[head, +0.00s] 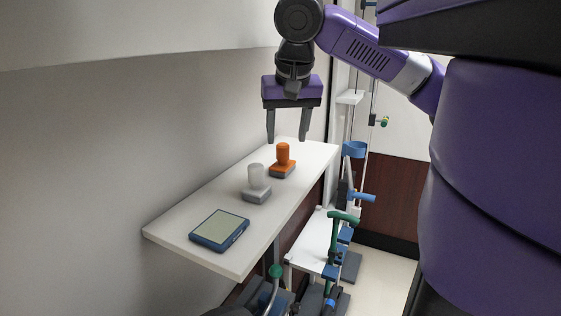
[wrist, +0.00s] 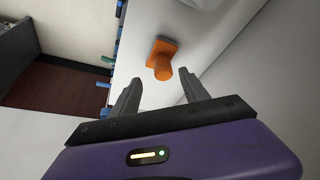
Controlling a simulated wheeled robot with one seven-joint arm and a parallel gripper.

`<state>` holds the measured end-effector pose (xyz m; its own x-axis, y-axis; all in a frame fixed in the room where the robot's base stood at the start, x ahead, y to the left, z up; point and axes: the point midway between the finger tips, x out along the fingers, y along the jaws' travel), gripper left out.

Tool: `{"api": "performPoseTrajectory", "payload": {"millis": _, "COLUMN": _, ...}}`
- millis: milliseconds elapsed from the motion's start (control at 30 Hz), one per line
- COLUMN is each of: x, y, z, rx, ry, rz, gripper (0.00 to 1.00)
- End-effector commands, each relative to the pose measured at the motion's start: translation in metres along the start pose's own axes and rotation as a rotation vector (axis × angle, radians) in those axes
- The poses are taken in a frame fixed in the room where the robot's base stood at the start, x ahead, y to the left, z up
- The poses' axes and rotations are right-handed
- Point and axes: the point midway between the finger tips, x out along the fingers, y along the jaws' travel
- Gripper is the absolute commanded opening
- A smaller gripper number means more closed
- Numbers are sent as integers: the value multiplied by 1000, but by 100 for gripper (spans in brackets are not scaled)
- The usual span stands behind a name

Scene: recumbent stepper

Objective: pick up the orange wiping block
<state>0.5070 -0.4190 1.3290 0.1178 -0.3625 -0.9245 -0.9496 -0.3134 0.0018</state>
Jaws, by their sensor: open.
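The orange wiping block (head: 283,160) stands upright on the white shelf (head: 200,208), toward its far end. It has an orange knob on an orange base with a grey underside. In the wrist view the orange wiping block (wrist: 161,60) lies beyond the fingertips, roughly between their lines. My gripper (head: 287,140) is open and empty, pointing down, with its fingertips near the block in the head view. In the wrist view my gripper (wrist: 160,80) shows both fingers apart and nothing between them. The exact height gap to the block is hard to tell.
A similar white block with a grey base (head: 257,186) stands just nearer than the orange one. A blue-framed tablet (head: 219,230) lies at the shelf's near end. A wall (head: 110,140) runs along the shelf's left side. The stepper machine (head: 335,235) stands below right.

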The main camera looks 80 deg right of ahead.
Motion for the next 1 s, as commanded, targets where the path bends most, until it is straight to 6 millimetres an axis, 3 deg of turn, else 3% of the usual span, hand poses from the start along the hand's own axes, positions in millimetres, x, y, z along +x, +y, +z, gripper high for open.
{"api": "performPoseTrajectory", "payload": {"millis": 400, "x": 47, "y": -6, "z": 0, "rx": -1, "ry": -1, "rz": -3, "gripper": 53}}
{"api": "performPoseTrajectory", "payload": {"millis": 667, "x": 50, "y": -6, "z": 0, "rx": -2, "ry": 0, "rz": -3, "gripper": 53}}
{"api": "performPoseTrajectory", "payload": {"millis": 933, "x": 50, "y": -6, "z": 0, "rx": -2, "ry": 1, "rz": -3, "gripper": 0}}
{"api": "performPoseTrajectory", "payload": {"millis": 1000, "x": 50, "y": -6, "z": 0, "rx": -2, "ry": 1, "rz": -3, "gripper": 0}}
